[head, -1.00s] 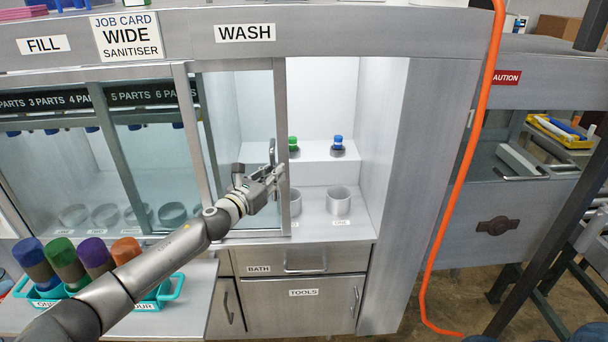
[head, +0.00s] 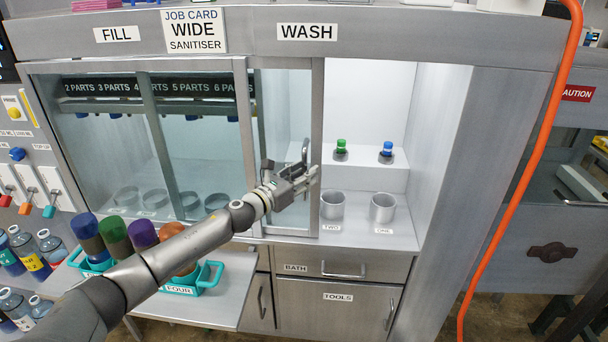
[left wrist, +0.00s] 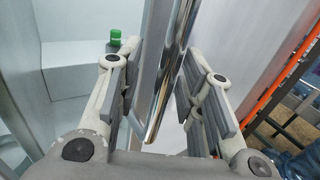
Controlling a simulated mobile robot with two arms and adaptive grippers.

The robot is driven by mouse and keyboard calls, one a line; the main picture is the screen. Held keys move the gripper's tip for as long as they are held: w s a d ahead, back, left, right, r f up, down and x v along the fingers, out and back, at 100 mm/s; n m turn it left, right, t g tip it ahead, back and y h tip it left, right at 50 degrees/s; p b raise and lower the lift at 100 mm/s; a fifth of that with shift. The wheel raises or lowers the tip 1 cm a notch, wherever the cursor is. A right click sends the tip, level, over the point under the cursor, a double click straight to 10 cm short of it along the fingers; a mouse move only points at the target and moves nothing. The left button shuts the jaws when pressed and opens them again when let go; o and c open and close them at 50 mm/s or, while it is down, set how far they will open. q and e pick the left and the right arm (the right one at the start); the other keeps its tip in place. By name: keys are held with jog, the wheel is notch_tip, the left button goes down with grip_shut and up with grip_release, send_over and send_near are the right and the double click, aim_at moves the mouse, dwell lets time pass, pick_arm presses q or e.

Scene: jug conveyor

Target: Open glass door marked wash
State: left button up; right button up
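The glass door marked WASH (head: 284,105) is a sliding pane in a grey metal frame under the WASH sign (head: 307,32). It stands partly open, with the bay clear to the right of its edge. Its upright chrome handle (left wrist: 170,70) shows in the left wrist view. My left gripper (head: 306,180) is at this handle in the head view. In the left wrist view the two fingers of my gripper (left wrist: 166,92) stand apart on either side of the handle, with gaps visible. My right gripper is in no view.
Inside the bay are a green-capped bottle (head: 341,151), a blue-capped bottle (head: 387,153) and two metal cups, TWO (head: 332,206) and ONE (head: 383,208). A teal carrier (head: 205,280) with coloured bottles stands below my left arm. An orange hose (head: 530,180) hangs at right.

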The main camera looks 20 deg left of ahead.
pick_arm(q)
jog(key=shift+d, duration=0.1)
jog(key=v, duration=1.2)
jog(key=shift+r, duration=0.1)
dwell(0.5)
